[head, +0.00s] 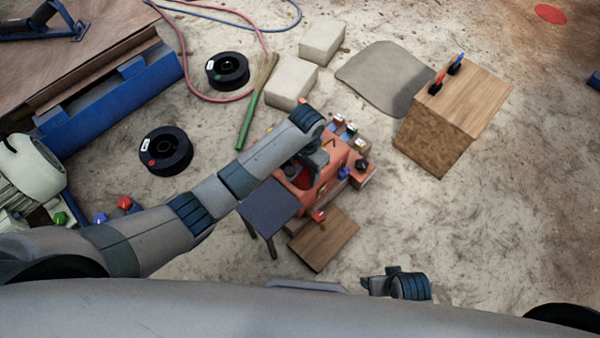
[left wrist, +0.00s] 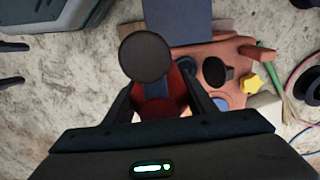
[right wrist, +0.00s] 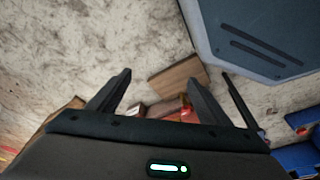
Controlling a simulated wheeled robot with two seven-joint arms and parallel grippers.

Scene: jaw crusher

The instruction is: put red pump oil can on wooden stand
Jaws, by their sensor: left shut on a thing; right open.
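The red pump oil can (left wrist: 177,88) is between the fingers of my left gripper (left wrist: 165,104) in the left wrist view, with a dark round disc in front of it. In the head view, my left gripper (head: 312,158) is over the orange-red machine (head: 325,185), and the arm mostly hides the can. A wooden block (head: 465,100) at right, likely the wooden stand, has red and blue handled tools on top. A smaller wooden board (head: 323,240) lies by the machine. My right gripper (head: 378,284) is low in the head view; its fingers are apart and empty in the right wrist view (right wrist: 158,92).
Small coloured items line the machine's top. Pale blocks (head: 291,84), a grey mat (head: 385,78) and black spools (head: 166,150) lie around. The floor between the machine and the wooden block is largely clear.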

